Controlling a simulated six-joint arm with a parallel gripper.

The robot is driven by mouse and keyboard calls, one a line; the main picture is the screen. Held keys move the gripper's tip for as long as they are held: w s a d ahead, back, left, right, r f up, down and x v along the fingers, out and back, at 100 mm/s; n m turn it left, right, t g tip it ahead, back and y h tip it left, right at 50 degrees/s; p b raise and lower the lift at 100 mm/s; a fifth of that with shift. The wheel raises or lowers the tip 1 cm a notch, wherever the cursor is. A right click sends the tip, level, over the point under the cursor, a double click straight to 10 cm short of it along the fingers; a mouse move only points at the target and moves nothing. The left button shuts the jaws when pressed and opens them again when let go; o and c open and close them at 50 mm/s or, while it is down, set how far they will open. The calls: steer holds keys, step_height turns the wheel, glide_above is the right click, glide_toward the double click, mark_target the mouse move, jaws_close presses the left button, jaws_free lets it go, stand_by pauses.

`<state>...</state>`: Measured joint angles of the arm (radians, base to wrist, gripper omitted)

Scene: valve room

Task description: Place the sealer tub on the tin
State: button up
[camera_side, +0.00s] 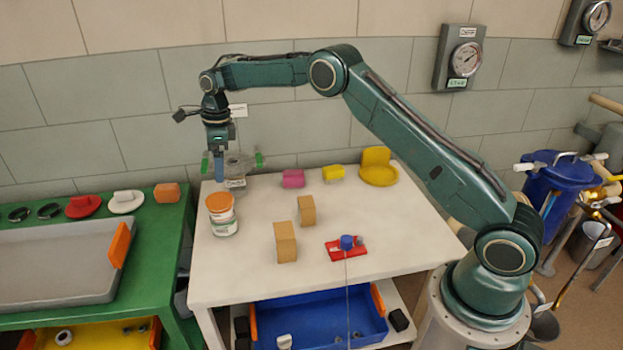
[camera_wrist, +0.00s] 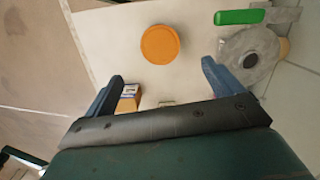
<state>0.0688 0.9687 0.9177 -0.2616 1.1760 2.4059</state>
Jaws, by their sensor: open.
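The sealer tub (camera_side: 220,203) has an orange lid and appears to stand upright on the tin (camera_side: 224,229), a white can with a printed label, near the left edge of the white table. In the wrist view the tub's round orange lid (camera_wrist: 160,44) shows from above, and the tin is hidden. My gripper (camera_side: 219,178) is above and just behind the tub in the side view, apart from it. In the wrist view its two blue fingers (camera_wrist: 162,72) are spread wide with nothing between them, and the lid lies beyond their tips.
A grey valve with green handles (camera_side: 238,170) stands close behind my gripper. Two tan blocks (camera_side: 286,242), a red piece with a blue knob (camera_side: 346,247), pink (camera_side: 293,178) and yellow blocks (camera_side: 333,172) lie on the table (camera_side: 215,277). A green bench (camera_side: 158,240) adjoins at left.

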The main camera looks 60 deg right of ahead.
steer(key=s+a+r+n+t, duration=0.25)
steer(key=s+r+n, duration=1.05)
steer(key=s+r, duration=0.8)
steer(key=s+d+f+n+t, duration=0.1)
steer(key=s+n, duration=0.5)
steer(key=s, duration=0.6)
steer(key=s+f+n+t+h, duration=0.1)
steer(key=s+f+n, duration=0.2)
steer(key=s, duration=1)
steer(key=n, duration=0.3)
steer(key=shift+d+n, duration=0.3)
steer(key=shift+d, duration=0.05)
